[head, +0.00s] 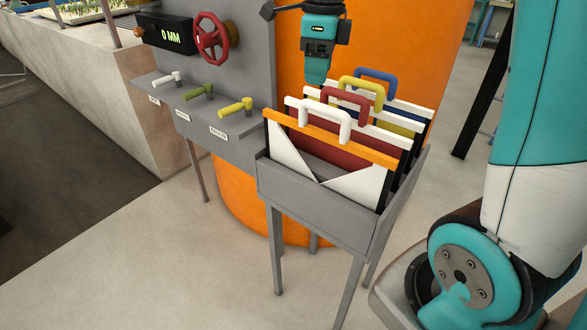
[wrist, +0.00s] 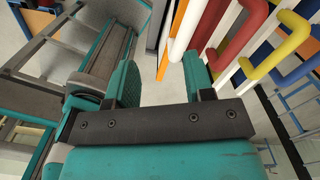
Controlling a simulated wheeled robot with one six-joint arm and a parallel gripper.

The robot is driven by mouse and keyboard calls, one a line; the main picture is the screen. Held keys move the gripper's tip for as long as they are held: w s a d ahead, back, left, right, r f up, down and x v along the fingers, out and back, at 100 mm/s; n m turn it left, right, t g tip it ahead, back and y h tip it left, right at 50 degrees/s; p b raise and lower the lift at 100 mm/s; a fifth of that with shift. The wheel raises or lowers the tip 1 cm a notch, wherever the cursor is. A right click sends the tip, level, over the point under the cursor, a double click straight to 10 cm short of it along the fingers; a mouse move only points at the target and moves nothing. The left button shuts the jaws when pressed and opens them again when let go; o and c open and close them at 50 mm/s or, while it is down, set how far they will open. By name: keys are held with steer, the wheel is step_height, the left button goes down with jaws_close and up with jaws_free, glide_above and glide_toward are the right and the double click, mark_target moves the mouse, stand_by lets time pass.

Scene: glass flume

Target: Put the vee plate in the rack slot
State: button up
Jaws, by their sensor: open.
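The vee plate (head: 300,162), white with a V-shaped notch, an orange top bar and a white handle (head: 325,118), stands upright at the front of the grey rack (head: 300,212). Its lower edge is hidden by the rack wall. My gripper (head: 315,75) is open and empty, pointing down above the rack's back left side, apart from the vee plate. In the wrist view my gripper's two teal fingers (wrist: 163,78) are spread, with an orange bar and a white handle (wrist: 187,30) beyond the tips.
Plates with red (head: 346,101), yellow (head: 362,88) and blue (head: 376,76) handles stand behind the vee plate. To the left is a grey panel with a red handwheel (head: 211,38), several levers and a display reading 0 MM. An orange cylinder (head: 400,40) stands behind. Floor at front left is clear.

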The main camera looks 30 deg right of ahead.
steer(key=s+a+f+n+y, duration=0.2)
steer(key=s+a+n, duration=0.7)
steer(key=n, duration=0.8)
steer(key=s+a+f+n+y, duration=0.2)
steer(key=s+a+n, duration=0.8)
steer(key=n, duration=0.7)
steer(key=shift+s+f, duration=0.2)
steer(key=shift+s, duration=0.7)
steer(key=shift+d, duration=0.1)
steer(key=shift+c, duration=0.5)
